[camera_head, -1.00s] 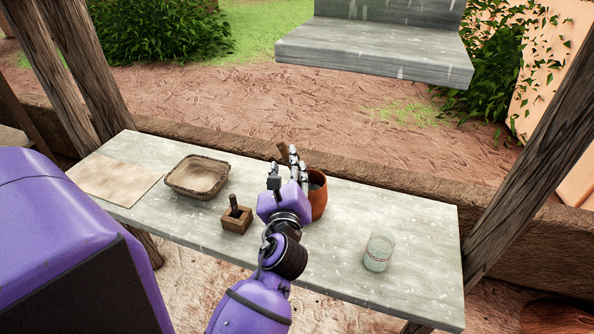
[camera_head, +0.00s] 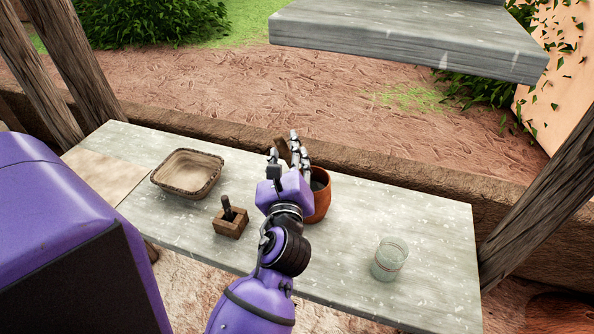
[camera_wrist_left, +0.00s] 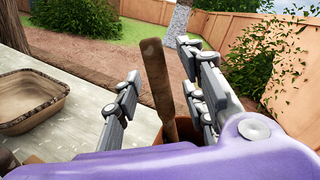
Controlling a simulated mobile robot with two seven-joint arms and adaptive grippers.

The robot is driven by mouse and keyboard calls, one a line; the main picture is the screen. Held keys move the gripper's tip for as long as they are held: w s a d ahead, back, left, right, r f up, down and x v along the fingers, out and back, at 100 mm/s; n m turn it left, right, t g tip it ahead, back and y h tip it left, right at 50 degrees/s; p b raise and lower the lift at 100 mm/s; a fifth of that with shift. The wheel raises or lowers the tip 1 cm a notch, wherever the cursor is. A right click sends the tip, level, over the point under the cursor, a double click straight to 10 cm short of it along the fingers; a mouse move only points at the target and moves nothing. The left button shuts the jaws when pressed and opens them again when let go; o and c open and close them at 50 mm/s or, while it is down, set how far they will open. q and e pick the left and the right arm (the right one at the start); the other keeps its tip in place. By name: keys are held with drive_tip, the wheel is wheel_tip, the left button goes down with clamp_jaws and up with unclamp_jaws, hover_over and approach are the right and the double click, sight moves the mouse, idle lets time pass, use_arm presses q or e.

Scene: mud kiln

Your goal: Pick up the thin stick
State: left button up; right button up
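A brown wooden stick (camera_wrist_left: 157,85) stands up out of a terracotta pot (camera_head: 320,200), tilted a little, in the left wrist view. In the head view its top (camera_head: 282,148) shows just behind my fingers. My left gripper (camera_head: 284,150) is beside the pot, partly covering it. Its fingers are open and spread on either side of the stick, with gaps visible in the left wrist view (camera_wrist_left: 162,68). The stick's lower end is hidden in the pot. My right gripper is not in view.
A square woven basket (camera_head: 187,186) and a small wooden block with a dark upright piece (camera_head: 229,228) stand left of my arm. A glass jar (camera_head: 389,259) is at the right.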

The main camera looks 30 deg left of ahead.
use_arm(q)
clamp_jaws()
